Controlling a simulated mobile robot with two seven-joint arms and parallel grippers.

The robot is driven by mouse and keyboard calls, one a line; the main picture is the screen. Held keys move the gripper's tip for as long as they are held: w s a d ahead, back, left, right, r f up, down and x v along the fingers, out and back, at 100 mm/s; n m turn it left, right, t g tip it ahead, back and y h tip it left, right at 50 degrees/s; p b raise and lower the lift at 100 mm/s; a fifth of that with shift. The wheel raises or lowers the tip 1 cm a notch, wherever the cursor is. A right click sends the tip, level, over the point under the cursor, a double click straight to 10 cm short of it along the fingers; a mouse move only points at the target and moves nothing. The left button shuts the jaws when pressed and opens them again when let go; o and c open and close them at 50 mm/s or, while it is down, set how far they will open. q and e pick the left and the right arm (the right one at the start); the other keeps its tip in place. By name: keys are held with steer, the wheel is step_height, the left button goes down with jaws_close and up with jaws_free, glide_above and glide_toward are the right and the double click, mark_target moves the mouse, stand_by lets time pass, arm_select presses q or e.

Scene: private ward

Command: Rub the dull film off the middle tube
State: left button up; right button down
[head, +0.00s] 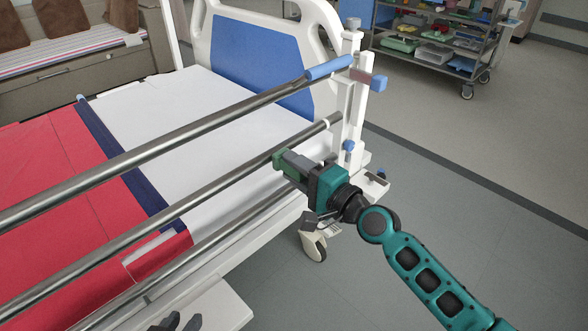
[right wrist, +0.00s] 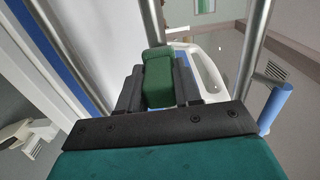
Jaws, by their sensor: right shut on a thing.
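The bed's side rail has a middle tube (head: 200,191), metallic grey, running between an upper tube (head: 180,134) and a lower tube (head: 215,239). I cannot make out a separate film on the middle tube. My right gripper (head: 291,161) is at the tube's right part, shut on a green block (head: 279,159). The block also shows between the jaws in the right wrist view (right wrist: 157,80). Whether it touches the tube I cannot tell. Dark fingers of my left gripper (head: 180,322) show at the bottom edge, mostly cut off.
The bed has a white sheet (head: 190,95), a red cover (head: 60,170) and a blue-white headboard (head: 262,60). A blue grip (head: 330,68) sits on the upper tube's end. A supply cart (head: 435,45) stands behind. Floor to the right is clear.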

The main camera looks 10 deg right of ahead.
arm_select(q)
steer(key=shift+f, duration=0.2)
arm_select(e)
steer(key=shift+v, duration=2.95)
arm_select(q)
steer(key=shift+f+b, duration=0.35)
steer(key=shift+b, duration=0.2)
arm_select(e)
steer(key=v, duration=0.3)
arm_select(q)
steer(key=shift+r+p, duration=0.6)
steer(key=shift+p, duration=0.05)
arm_select(e)
steer(key=shift+x, duration=3.6)
